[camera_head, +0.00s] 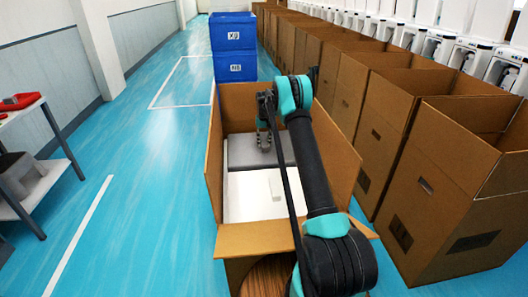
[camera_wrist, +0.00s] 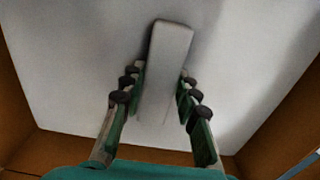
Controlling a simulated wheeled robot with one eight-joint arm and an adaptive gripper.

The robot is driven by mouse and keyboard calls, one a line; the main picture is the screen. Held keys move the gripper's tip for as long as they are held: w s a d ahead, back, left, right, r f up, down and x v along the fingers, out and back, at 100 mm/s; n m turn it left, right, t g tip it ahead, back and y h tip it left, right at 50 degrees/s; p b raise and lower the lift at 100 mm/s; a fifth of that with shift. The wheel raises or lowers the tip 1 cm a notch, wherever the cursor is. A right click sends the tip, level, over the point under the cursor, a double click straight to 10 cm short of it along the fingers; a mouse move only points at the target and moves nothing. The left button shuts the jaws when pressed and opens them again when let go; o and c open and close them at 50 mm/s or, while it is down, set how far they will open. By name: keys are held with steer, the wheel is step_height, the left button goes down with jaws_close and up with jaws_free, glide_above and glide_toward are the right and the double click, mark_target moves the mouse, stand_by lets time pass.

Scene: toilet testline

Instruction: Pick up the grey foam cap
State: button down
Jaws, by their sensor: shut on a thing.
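The grey foam cap (camera_head: 245,152) is a flat grey slab in the far half of the open cardboard box in front of me. My gripper (camera_head: 264,143) points down at it from above. In the wrist view my gripper (camera_wrist: 160,82) has its fingers on both sides of a raised pale ridge (camera_wrist: 168,50) on the cap's broad surface (camera_wrist: 85,60). The fingers are closed on this ridge. I cannot tell whether the cap is lifted off what lies beneath it.
The cardboard box (camera_head: 215,165) has walls close around the cap. A white piece (camera_head: 245,200) with a small raised block lies in its near half. More open boxes (camera_head: 440,205) line the right. Blue crates (camera_head: 235,65) stand behind.

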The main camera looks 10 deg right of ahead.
stand_by(0.4)
step_height(320, 180, up, 28)
stand_by(0.6)
step_height(320, 180, up, 10)
stand_by(1.0)
